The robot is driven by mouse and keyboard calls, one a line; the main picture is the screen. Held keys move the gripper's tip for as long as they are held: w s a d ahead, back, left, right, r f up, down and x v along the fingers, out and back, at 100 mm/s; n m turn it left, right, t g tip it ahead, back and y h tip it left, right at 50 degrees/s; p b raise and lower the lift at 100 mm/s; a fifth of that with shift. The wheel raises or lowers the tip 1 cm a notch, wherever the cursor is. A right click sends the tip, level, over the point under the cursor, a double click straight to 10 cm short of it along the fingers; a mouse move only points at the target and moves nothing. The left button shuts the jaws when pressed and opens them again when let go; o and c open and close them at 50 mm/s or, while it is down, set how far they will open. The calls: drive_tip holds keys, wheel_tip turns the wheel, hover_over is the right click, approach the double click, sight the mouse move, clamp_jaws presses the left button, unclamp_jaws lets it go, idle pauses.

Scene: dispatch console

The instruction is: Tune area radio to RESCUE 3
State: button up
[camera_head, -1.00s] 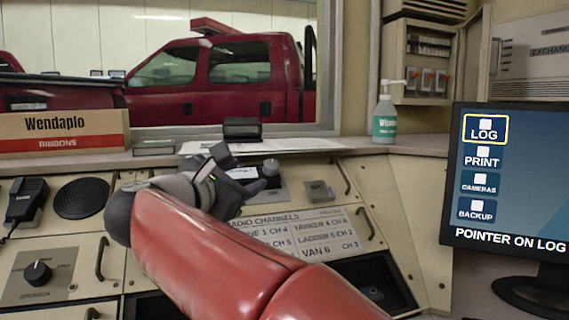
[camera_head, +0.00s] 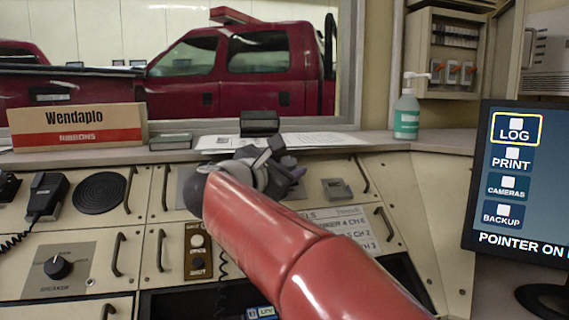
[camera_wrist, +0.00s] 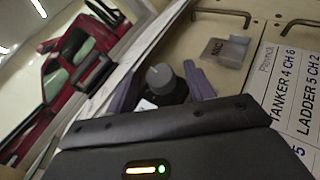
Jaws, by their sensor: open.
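The grey round knob (camera_wrist: 160,77) stands between the two purple-grey fingers of my gripper (camera_wrist: 163,88) in the wrist view. The fingers are open on either side of it; I cannot tell whether either touches it. In the head view my gripper (camera_head: 285,172) is over the upper console panel and hides the knob. The radio channels card (camera_head: 352,222) lies below, partly covered by my arm. It also shows in the wrist view (camera_wrist: 291,100), where TANKER 4 CH 6 and LADDER 5 CH 2 are readable. I can read no RESCUE 3 line.
A small grey block (camera_head: 337,189) sits right of my gripper. Another dark knob (camera_head: 58,267), a handset (camera_head: 46,196) and a round speaker (camera_head: 100,193) are at left. Drawer handles protrude. A sanitizer bottle (camera_head: 406,115) and monitor (camera_head: 515,180) stand at right.

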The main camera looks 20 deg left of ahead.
drive_tip(key=c, duration=1)
drive_tip(key=shift+o, duration=0.2)
drive_tip(key=shift+f+b, duration=0.1)
drive_tip(key=shift+b, duration=0.3)
